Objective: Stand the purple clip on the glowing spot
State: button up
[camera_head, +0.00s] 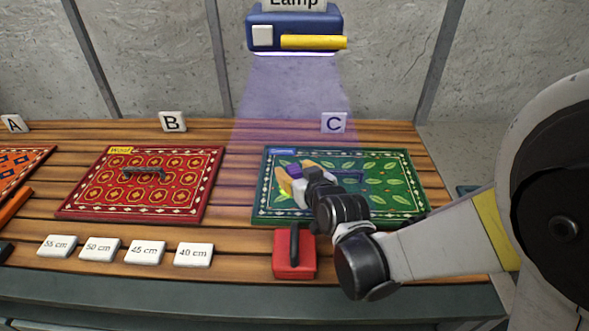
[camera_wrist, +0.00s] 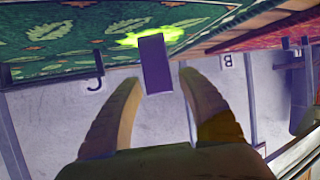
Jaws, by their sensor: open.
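The purple clip (camera_wrist: 156,66) shows in the wrist view as a plain upright block with one end at the yellow-green glowing spot (camera_wrist: 172,35) on the green rug (camera_wrist: 60,30). My gripper (camera_wrist: 160,76) is open, with a finger on each side of the clip and a visible gap to each. In the head view the clip (camera_head: 294,170) is a small purple patch between the yellow fingers of my gripper (camera_head: 295,175), over the left part of the green rug (camera_head: 400,207). I cannot tell whether the clip touches the rug.
A red rug (camera_head: 80,205) lies to the left. A red block with a dark handle (camera_head: 283,265) and several white length tags (camera_head: 145,252) sit at the front.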

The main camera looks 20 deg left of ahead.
jog(key=shift+r, duration=0.15)
jog(key=p+v, duration=0.4)
jog(key=v, duration=0.8)
jog(key=s+d+r+m+h, duration=0.1)
jog(key=d+h, duration=0.1)
jog(key=d, duration=0.5)
jog(key=s+d+r+m+g+h, duration=0.1)
jog(key=s+d+m+h, duration=0.1)
jog(key=d, duration=0.5)
jog(key=s+d+r+m+g+h, duration=0.1)
jog(key=s+d+m+h, duration=0.1)
jog(key=d, duration=0.5)
jog(key=shift+d+r, duration=0.35)
jog(key=s+d+m+g+h, duration=0.2)
jog(key=s+d, duration=0.4)
jog(key=shift+r, duration=0.3)
